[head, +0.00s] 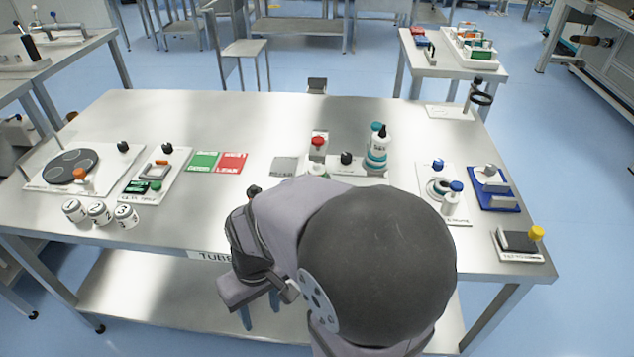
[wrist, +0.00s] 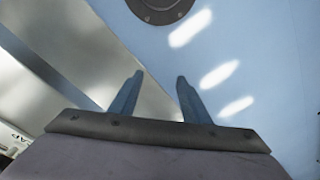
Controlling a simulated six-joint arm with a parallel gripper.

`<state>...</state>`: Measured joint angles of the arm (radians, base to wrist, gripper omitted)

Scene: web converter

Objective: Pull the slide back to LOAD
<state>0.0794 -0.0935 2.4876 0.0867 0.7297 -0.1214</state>
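I cannot pick out for certain which part is the slide, and no LOAD mark is readable at this size. My gripper (head: 262,312) hangs just off the front edge of the table, apart from every fixture. In the wrist view my gripper (wrist: 158,92) has its two blue fingers spread, with nothing between them.
The steel table (head: 250,115) is clear at the back. A dark disc station (head: 70,165) and white numbered jars (head: 98,212) stand left. A bottle (head: 377,152), a blue tray (head: 494,203) and a yellow-knobbed pad (head: 519,242) stand right. My arm covers the front middle.

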